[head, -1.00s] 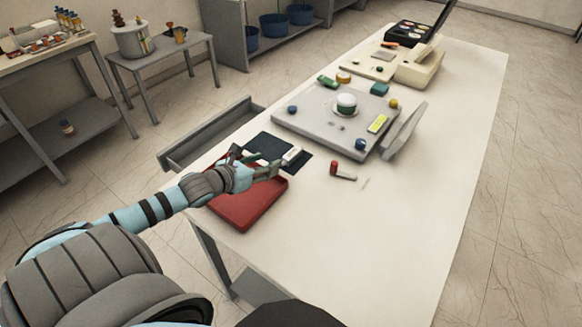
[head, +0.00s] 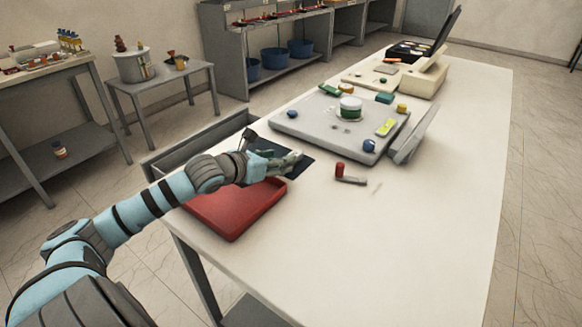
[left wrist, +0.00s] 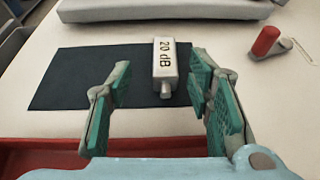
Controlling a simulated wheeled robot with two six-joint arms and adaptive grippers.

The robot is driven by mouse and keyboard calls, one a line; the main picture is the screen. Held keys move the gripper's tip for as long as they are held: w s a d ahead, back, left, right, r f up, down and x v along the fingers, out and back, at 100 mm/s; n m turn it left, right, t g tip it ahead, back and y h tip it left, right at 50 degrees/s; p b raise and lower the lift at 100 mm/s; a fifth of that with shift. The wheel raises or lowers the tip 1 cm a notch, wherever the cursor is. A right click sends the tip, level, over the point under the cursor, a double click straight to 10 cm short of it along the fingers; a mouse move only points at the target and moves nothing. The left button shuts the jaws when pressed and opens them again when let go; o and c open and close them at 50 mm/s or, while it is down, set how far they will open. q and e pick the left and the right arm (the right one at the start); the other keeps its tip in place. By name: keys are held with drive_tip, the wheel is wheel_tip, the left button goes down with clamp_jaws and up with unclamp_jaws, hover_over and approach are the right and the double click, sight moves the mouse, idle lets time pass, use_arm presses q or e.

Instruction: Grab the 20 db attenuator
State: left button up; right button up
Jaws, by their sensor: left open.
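The 20 dB attenuator (left wrist: 165,62) is a small white block marked "20 dB" with a short metal connector at its near end. It lies on a dark mat (left wrist: 75,78) in the left wrist view. My left gripper (left wrist: 158,98) is open, its green-padded fingers either side of the attenuator's near end in the picture, the right finger closer to it. I cannot tell whether the fingers are level with it. In the head view my left gripper (head: 283,162) hangs over the mat (head: 300,170) and mostly hides the attenuator. My right gripper is not in view.
A red tray (head: 235,212) lies in front of the mat. A red-capped part (head: 348,174) lies to the right. The table's (head: 400,235) near right side is clear.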

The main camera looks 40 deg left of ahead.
use_arm(q)
drive_tip(key=x, duration=0.4)
drive_tip(key=shift+w+d, duration=0.15)
drive_tip(key=shift+d, duration=0.15)
drive_tip(key=c, duration=0.5)
clamp_jaws()
drive_tip(key=shift+r, duration=0.1)
